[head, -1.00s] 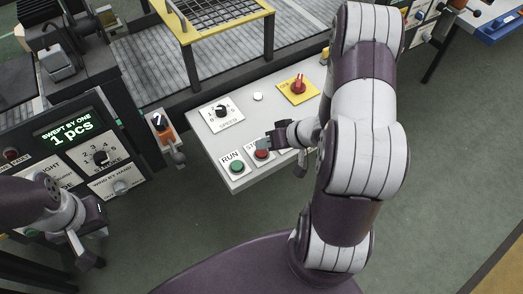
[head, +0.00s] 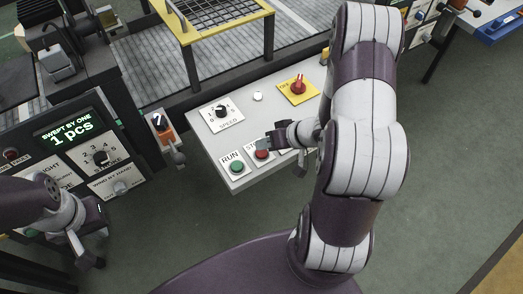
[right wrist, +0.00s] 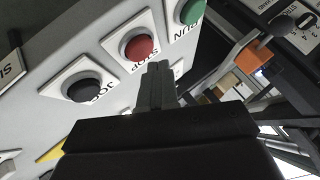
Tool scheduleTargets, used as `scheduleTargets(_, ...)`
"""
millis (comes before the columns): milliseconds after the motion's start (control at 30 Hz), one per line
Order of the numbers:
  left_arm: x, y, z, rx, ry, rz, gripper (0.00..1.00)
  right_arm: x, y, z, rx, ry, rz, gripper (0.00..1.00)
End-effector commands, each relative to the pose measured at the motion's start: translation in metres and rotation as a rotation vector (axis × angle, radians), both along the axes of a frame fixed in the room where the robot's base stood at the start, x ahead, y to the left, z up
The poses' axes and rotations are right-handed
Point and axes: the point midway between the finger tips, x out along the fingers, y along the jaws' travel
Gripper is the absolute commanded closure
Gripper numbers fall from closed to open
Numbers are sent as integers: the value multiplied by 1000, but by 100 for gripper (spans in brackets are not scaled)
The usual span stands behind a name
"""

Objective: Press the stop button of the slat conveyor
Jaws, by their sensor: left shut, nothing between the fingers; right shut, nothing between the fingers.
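The red stop button (head: 262,154) sits on the sloped grey control panel (head: 211,132), partly hidden by my right gripper in the head view. In the right wrist view the stop button (right wrist: 138,47) shows whole, with its STOP label below it. My right gripper (head: 264,143) is shut and empty, its tips over the stop button's plate in the head view. In the right wrist view its shut fingertips (right wrist: 155,68) are close beside the red button; I cannot tell whether they touch. My left gripper (head: 88,262) is shut and empty at the lower left.
The green RUN button (head: 237,167) is left of stop, and a black JOG button (right wrist: 82,88) is on its other side. The slat conveyor (head: 150,62) lies behind.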

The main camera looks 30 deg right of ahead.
Motion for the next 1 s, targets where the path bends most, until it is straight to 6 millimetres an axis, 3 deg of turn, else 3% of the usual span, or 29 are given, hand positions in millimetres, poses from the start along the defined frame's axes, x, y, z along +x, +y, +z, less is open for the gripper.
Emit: scheduleTargets(1000,0,0,1,0,0,0,100,0,0,-8,0,0,0,100)
